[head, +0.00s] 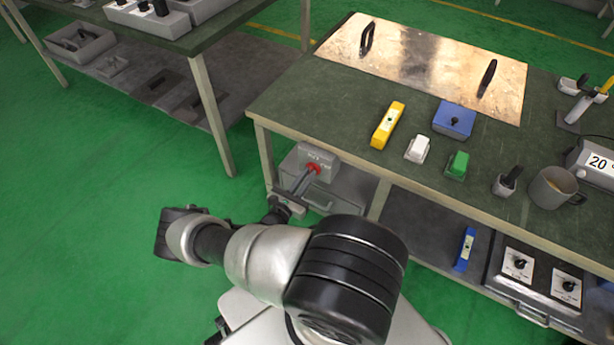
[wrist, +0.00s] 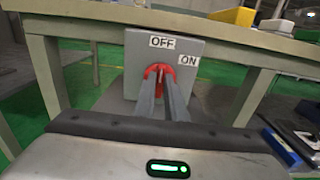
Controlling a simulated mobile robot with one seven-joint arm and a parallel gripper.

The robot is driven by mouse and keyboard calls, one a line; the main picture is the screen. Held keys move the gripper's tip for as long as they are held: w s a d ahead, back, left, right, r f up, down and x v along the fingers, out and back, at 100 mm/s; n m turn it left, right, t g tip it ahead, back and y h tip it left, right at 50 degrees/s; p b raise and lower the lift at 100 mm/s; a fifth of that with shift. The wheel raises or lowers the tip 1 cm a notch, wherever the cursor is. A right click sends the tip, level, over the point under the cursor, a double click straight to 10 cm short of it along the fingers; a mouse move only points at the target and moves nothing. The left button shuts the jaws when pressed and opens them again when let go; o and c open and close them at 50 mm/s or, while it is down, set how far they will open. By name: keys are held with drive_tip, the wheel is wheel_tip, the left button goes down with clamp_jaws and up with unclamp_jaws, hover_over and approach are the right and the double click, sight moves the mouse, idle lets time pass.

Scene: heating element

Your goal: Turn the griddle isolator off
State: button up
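The griddle isolator is a grey box (head: 319,157) under the front edge of the green-topped bench. It also shows in the wrist view (wrist: 190,55), with an OFF label at the top and an ON label to the right. Its red rotary handle (wrist: 160,70) is on the front face. My gripper (wrist: 160,82) is at the handle, its two grey fingers close together with the handle between them; it also shows in the head view (head: 309,172). The fingers hide part of the handle, and its exact angle is hard to tell.
The bench has a metal griddle plate (head: 430,65) with two black handles, and yellow, white, green and blue boxes near its front. A lower shelf holds a panel with black knobs (head: 540,275). Bench legs flank the isolator. Green floor is free to the left.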

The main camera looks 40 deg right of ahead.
drive_tip(key=shift+f+b, duration=0.1)
drive_tip(key=shift+b, duration=0.2)
clamp_jaws()
drive_tip(key=shift+w+a+f+n+b, duration=0.15)
drive_tip(key=shift+n+b, duration=1.55)
drive_tip(key=shift+n, duration=2.7)
drive_tip(key=shift+w+d+n+b, duration=0.1)
drive_tip(key=shift+n+b, duration=1.55)
drive_tip(key=shift+n, duration=2.75)
drive_tip(key=o, duration=0.7)
unclamp_jaws()
drive_tip(key=shift+o, duration=0.2)
drive_tip(key=shift+a, duration=0.1)
drive_tip(key=p+v, duration=0.2)
drive_tip(key=v, duration=1.5)
drive_tip(key=shift+a, duration=0.15)
